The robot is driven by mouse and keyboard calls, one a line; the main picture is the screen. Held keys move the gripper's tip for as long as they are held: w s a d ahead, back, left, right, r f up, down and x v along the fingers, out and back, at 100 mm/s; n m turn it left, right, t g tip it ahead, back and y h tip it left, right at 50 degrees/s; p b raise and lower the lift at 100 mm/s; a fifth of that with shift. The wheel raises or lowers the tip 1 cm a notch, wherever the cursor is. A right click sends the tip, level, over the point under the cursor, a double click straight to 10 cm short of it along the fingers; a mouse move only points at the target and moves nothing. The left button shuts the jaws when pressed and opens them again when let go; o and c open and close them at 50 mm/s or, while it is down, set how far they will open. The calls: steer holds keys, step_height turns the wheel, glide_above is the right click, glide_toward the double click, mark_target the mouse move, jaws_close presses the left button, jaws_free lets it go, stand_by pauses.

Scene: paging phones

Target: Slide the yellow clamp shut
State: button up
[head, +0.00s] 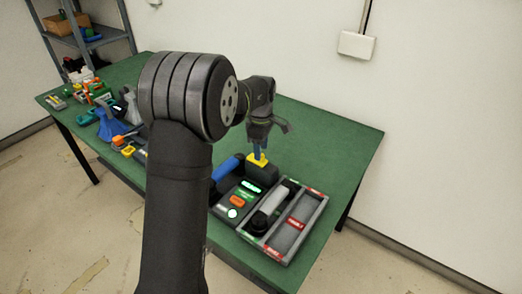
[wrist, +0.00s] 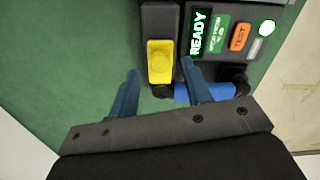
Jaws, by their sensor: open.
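The yellow clamp (head: 257,159) sits on a dark block at the back of a dark device on the green table. In the wrist view the yellow clamp (wrist: 160,63) is a rounded yellow block with a raised rim, lying ahead of and between the fingers. My gripper (head: 259,149) is above the clamp, pointing down. In the wrist view my gripper (wrist: 160,70) has its two blue fingers apart, with nothing held between them. The right finger is close to the device's edge. I cannot tell whether a finger touches the clamp.
A blue cylinder (head: 227,168) lies beside the clamp. The device has a green READY display (wrist: 199,34) and an orange TEST button (wrist: 240,37). A grey tray (head: 318,215) with two bays stands to the right. Several tools crowd the table's far left. Green table is bare behind the clamp.

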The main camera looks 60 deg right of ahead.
steer(key=shift+f, duration=0.75)
jaws_close()
steer(key=shift+w+r, duration=0.1)
steer(key=shift+w, duration=2.65)
jaws_free()
step_height(320, 180, up, 17)
steer(key=shift+r, duration=0.2)
